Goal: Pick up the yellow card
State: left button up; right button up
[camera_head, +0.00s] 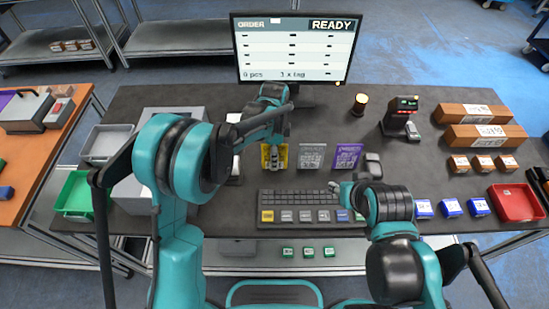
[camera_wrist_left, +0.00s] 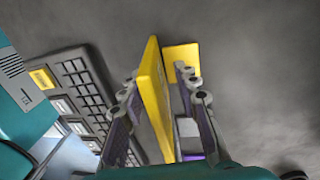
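The yellow card (camera_head: 265,158) is at the left of a row of three on the dark table, beside a grey card (camera_head: 312,156) and a purple card (camera_head: 348,156). My left gripper (camera_head: 274,152) is down over it and hides its middle. In the left wrist view, my left gripper's fingers (camera_wrist_left: 160,92) stand on either side of the upright yellow card (camera_wrist_left: 153,95). A gap shows between card and right finger; the left finger is close to it. Another yellow piece (camera_wrist_left: 181,54) lies beyond. My right gripper (camera_head: 342,189) is by the keyboard's right end; its fingers are unclear.
A keyboard (camera_head: 305,199) lies in front of the cards. A monitor (camera_head: 293,50) stands behind. Brown boxes (camera_head: 475,113), a scanner-like device (camera_head: 400,115) and a red tray (camera_head: 516,203) are at the right. Grey and green bins (camera_head: 75,193) are at the left.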

pick_arm(q)
jog(key=shift+f, duration=0.25)
dwell(0.3)
grip_shut()
